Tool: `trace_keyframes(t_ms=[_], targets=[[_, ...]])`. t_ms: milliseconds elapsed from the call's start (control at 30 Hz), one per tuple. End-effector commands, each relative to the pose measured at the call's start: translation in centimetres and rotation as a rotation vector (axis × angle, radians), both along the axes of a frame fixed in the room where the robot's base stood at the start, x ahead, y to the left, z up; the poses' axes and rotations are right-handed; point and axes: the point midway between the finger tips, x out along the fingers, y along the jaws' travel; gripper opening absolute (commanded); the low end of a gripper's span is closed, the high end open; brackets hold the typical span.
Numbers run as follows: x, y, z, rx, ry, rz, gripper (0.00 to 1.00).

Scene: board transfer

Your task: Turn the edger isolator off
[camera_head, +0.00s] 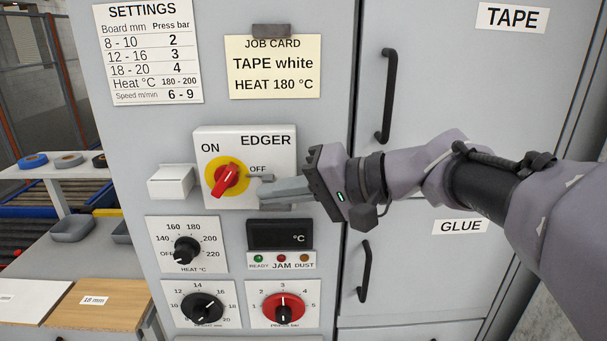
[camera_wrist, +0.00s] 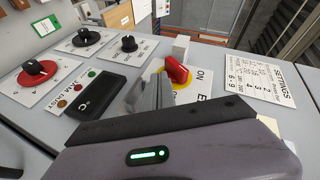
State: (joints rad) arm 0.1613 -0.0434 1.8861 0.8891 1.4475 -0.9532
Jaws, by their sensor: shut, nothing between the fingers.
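The edger isolator is a red knob (camera_head: 226,181) on a yellow disc, set in a white plate (camera_head: 274,151) marked EDGER, ON and OFF. Its red handle is tilted, running from lower left to upper right, between the ON mark and the OFF mark. My gripper (camera_head: 262,187) is shut and empty, with its fingertips just right of the knob and below the OFF mark. In the wrist view the red knob (camera_wrist: 176,70) shows just beyond the fingers (camera_wrist: 152,92); whether they touch it I cannot tell. The fingers cover part of the plate.
A white box (camera_head: 171,182) juts out left of the plate. Below are a heat dial (camera_head: 187,250), a dark display (camera_head: 280,235), a black height knob (camera_head: 202,307) and a red pressure knob (camera_head: 283,308). Cabinet handles (camera_head: 386,97) stand out at the right.

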Motion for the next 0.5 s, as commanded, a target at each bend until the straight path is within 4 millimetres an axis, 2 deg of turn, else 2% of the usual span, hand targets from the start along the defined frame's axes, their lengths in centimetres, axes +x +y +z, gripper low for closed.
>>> trace_keyframes(t_ms=[100, 300, 500], targets=[[-1.1, -2.7, 1.3, -0.001, 0.0, -0.006, 0.0], [-3.0, -6.5, 2.7, 0.0, 0.001, -0.005, 0.0], [-4.0, -8.5, 3.3, 0.0, 0.001, -0.002, 0.0]])
